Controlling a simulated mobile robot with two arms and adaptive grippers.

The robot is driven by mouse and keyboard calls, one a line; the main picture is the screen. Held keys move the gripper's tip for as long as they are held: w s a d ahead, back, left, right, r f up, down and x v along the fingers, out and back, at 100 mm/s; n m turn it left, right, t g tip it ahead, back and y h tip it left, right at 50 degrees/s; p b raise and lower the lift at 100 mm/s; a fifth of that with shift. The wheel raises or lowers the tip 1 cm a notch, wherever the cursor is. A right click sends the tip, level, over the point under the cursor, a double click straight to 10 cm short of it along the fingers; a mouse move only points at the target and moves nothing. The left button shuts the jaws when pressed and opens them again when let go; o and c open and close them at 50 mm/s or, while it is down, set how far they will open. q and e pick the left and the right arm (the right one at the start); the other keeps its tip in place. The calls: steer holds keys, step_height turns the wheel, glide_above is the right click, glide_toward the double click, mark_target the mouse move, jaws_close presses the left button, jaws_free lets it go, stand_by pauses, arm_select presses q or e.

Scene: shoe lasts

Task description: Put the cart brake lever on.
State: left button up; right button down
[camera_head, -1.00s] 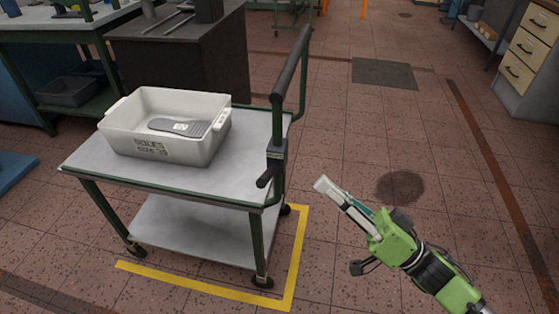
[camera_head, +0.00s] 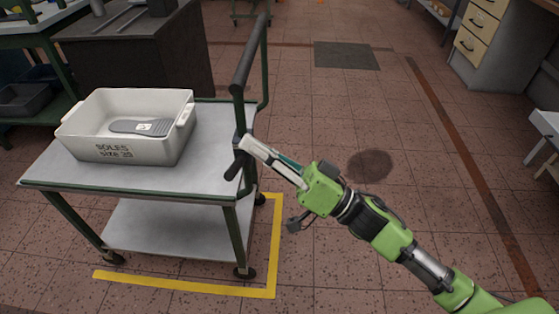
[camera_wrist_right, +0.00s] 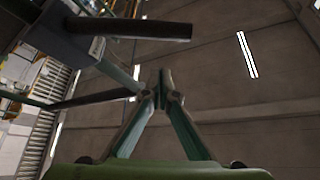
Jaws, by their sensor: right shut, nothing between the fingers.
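The cart (camera_head: 150,233) stands at the left with a grey top and green frame. Its dark brake lever (camera_head: 234,168) sticks out low on the post under the push handle (camera_head: 249,55), at the cart's right end. My right gripper (camera_head: 247,143) is shut and empty, its fingertips at the lever's mount and just above the lever in the picture. Whether they touch is unclear. In the right wrist view the closed fingertips (camera_wrist_right: 163,78) meet with nothing between them, below and right of a dark round bar (camera_wrist_right: 130,28). My left gripper is not in view.
Yellow floor tape (camera_head: 275,245) borders the cart. A dark cabinet (camera_head: 140,60) stands behind. The floor to the right is open, with drawers (camera_head: 475,45) farther back.

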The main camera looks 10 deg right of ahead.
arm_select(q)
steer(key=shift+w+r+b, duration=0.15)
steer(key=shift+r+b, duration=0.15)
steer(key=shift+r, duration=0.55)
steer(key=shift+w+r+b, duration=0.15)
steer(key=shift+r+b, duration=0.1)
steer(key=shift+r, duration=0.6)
arm_select(e)
steer(key=shift+s+a+f, duration=0.35)
steer(key=shift+a+f, duration=0.15)
steer(key=shift+f, duration=0.3)
steer(key=shift+s+a+f, duration=0.35)
steer(key=shift+a+f, duration=0.1)
steer(key=shift+f, duration=0.3)
steer(key=shift+f, duration=0.1)
